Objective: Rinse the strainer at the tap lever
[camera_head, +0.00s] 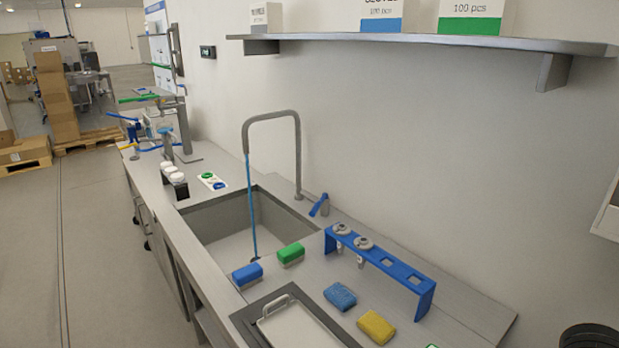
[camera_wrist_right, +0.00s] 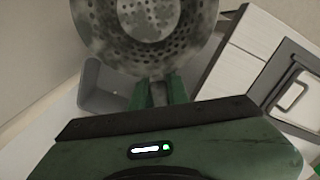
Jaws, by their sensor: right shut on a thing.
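My right gripper (camera_wrist_right: 160,88) is shut on the strainer (camera_wrist_right: 145,32) in the right wrist view. The strainer is a grey, round metal piece full of holes, with darker blotches on its surface; its top is cut off by the picture edge. The tap (camera_head: 272,115) arches over the sink (camera_head: 215,217) in the head view. A thin blue line, seemingly water, runs from its spout down into the basin. The blue tap lever (camera_head: 319,206) stands tilted on the counter, right of the tap's foot.
A blue rack (camera_head: 380,262) holds two small round-topped items. Blue (camera_head: 340,296) and yellow (camera_head: 376,327) sponges lie before it. A framed lid (camera_head: 290,325) with a handle is nearest.

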